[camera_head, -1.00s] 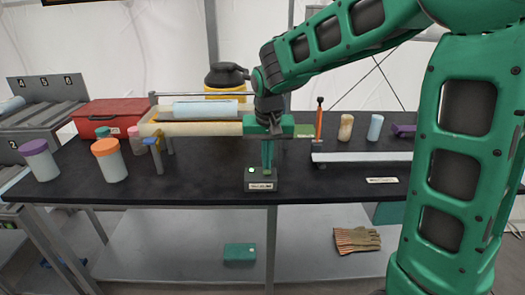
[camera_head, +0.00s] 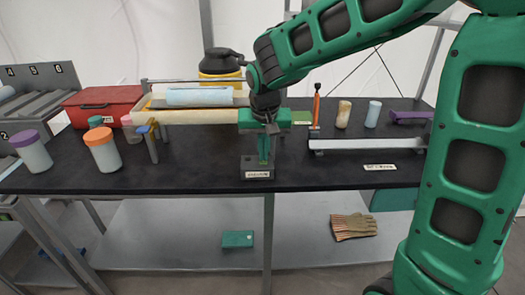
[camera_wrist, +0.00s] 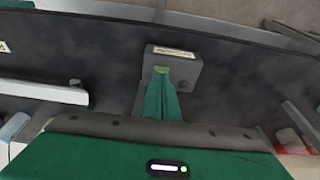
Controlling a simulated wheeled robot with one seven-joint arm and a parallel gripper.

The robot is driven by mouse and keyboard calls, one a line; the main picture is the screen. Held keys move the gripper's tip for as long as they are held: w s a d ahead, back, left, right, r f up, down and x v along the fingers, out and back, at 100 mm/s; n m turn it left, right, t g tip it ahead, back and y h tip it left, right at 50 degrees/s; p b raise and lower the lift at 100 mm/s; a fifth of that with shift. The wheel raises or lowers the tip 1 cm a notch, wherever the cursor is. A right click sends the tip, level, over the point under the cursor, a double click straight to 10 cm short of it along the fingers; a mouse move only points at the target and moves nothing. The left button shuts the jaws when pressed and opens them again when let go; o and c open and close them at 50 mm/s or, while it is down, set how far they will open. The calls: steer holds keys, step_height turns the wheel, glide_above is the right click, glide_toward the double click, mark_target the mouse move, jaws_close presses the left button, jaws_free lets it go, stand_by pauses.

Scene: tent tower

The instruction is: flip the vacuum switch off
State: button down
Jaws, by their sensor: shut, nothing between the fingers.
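The switch box (camera_head: 257,173) is a small dark grey box with a white label, near the front edge of the black table. It also shows in the wrist view (camera_wrist: 185,70), with a small dark round knob at its corner; no lit lamp shows on it. My gripper (camera_head: 264,160) points down at the box with its green fingers shut and empty. In the wrist view the fingertips (camera_wrist: 162,72) are over or against the box top; I cannot tell if they touch. The switch lever is hidden by the fingers. A yellow and black canister (camera_head: 221,64), perhaps the vacuum, stands behind.
On the black table (camera_head: 200,178), an orange-lidded jar (camera_head: 103,152) and other jars stand left. A red case (camera_head: 103,106) and a roller frame lie behind. A grey rail (camera_head: 365,144) and an orange-handled tool (camera_head: 316,105) are right. Gloves (camera_head: 352,227) lie on the lower shelf.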

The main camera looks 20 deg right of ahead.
steer(key=shift+w, duration=0.1)
steer(key=shift+w+d+r, duration=0.2)
steer(key=shift+w, duration=0.45)
steer(key=shift+r, duration=0.5)
steer(key=v, duration=0.2)
steer(key=shift+r, duration=0.45)
steer(key=s+a+r, duration=0.1)
steer(key=s+r, duration=0.4)
steer(key=r, duration=0.3)
steer(key=shift+s+a, duration=0.25)
steer(key=shift+a, duration=0.05)
steer(key=shift+d+r, duration=0.1)
steer(key=shift+r, duration=0.05)
